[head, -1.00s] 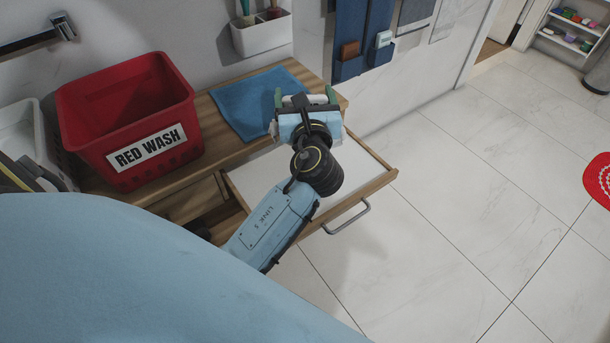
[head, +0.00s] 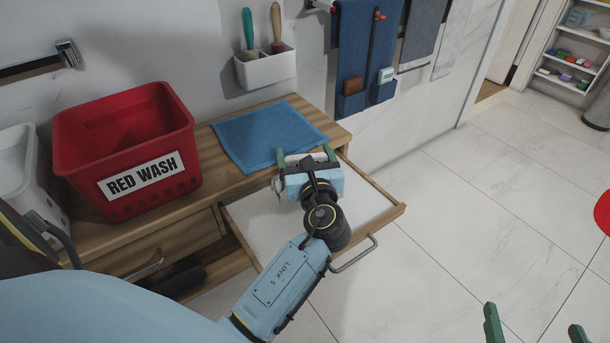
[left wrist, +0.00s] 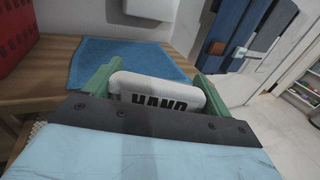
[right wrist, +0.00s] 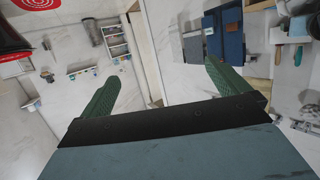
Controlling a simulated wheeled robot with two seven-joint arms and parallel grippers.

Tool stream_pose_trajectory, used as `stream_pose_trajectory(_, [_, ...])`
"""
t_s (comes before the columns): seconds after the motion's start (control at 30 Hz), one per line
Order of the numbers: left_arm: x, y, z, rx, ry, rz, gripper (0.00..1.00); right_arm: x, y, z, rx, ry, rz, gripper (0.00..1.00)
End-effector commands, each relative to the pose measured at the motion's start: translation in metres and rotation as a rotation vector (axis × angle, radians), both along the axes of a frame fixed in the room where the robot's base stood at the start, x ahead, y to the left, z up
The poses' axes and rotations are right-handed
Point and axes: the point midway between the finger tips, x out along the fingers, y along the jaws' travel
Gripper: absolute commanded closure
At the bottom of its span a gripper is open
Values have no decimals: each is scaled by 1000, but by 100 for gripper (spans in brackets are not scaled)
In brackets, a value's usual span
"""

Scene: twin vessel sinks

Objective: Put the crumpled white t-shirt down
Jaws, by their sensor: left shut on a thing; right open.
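I make out no crumpled white t-shirt in these views. My left gripper (head: 306,158) is shut on a white, rounded thing with black letters reading HAND (left wrist: 158,92). It holds this thing over the open drawer (head: 245,217), close to the counter's front edge. The lower part of the held thing is hidden by the gripper. My right gripper (head: 535,327) is open and empty at the bottom right of the head view, over the floor. Its spread green fingers also show in the right wrist view (right wrist: 160,85).
A red basket labelled RED WASH (head: 125,150) stands on the wooden counter (head: 205,150), beside a white basket (head: 22,165). A blue cloth (head: 265,132) lies flat near the counter's right end. A white wall holder (head: 265,68) hangs above.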

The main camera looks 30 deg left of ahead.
Motion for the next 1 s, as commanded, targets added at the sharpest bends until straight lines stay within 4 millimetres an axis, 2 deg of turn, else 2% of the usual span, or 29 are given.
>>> stream_pose_trajectory(0.1, [0, 0, -7, 0, -1, -1, 57, 5, 4, 14, 26, -92, 7, 0])
stream_pose_trajectory(0.37, [0, 0, -13, 0, -1, -1, 57, 7, 8, 31, 54, -191, 14, 0])
stream_pose_trajectory(0.57, [0, 0, -30, 0, 0, -1, 57, 7, 15, 66, 121, -407, 29, 0])
stream_pose_trajectory(0.8, [0, 0, -44, 1, -1, -1, 57, -4, 19, 105, 195, -639, 42, 0])
stream_pose_trajectory(1.0, [0, 0, -46, 0, -1, -1, 57, -8, 19, 115, 214, -697, 45, 0])
